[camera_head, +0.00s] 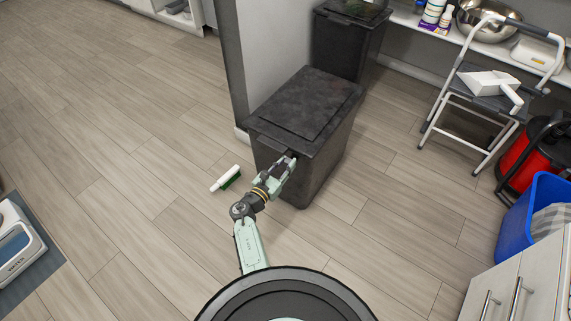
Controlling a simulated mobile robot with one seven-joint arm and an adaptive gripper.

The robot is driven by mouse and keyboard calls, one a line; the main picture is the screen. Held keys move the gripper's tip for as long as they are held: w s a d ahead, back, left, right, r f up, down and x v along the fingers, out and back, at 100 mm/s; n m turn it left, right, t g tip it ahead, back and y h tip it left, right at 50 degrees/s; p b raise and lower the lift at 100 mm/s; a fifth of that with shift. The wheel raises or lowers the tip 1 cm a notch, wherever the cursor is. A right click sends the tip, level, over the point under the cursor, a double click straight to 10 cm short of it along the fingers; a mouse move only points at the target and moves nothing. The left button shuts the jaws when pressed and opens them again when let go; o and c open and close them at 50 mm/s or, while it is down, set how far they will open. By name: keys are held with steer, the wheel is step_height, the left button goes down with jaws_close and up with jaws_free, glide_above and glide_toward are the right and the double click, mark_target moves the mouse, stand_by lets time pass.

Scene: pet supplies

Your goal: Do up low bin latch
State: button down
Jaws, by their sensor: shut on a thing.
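A low dark grey bin (308,130) stands on the floor beside a pale wall end, with its flat lid (306,103) down. My arm reaches up to the bin's front, and my gripper (289,164) is at the front face just below the lid rim. It is shut on a small dark part there, which looks like the bin's latch (284,163). The fingers hide most of the latch, so I cannot tell whether it is fastened.
A second dark bin (345,45) stands behind. A brush with green bristles (227,178) lies on the floor to the left. A folding step stool (490,90), a red and black vacuum (535,150) and a blue bin (527,215) stand at the right. The floor at left is mostly clear.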

steer(key=shift+w+d+r+g+p, duration=0.1)
steer(key=shift+r+g+p, duration=0.35)
steer(key=shift+p, duration=0.7)
steer(key=shift+y+p, duration=0.3)
steer(key=shift+p, duration=0.3)
steer(key=shift+f, duration=0.2)
steer(key=c, duration=1.3)
jaws_free()
steer(key=v, duration=1.2)
steer(key=shift+w+r, duration=0.15)
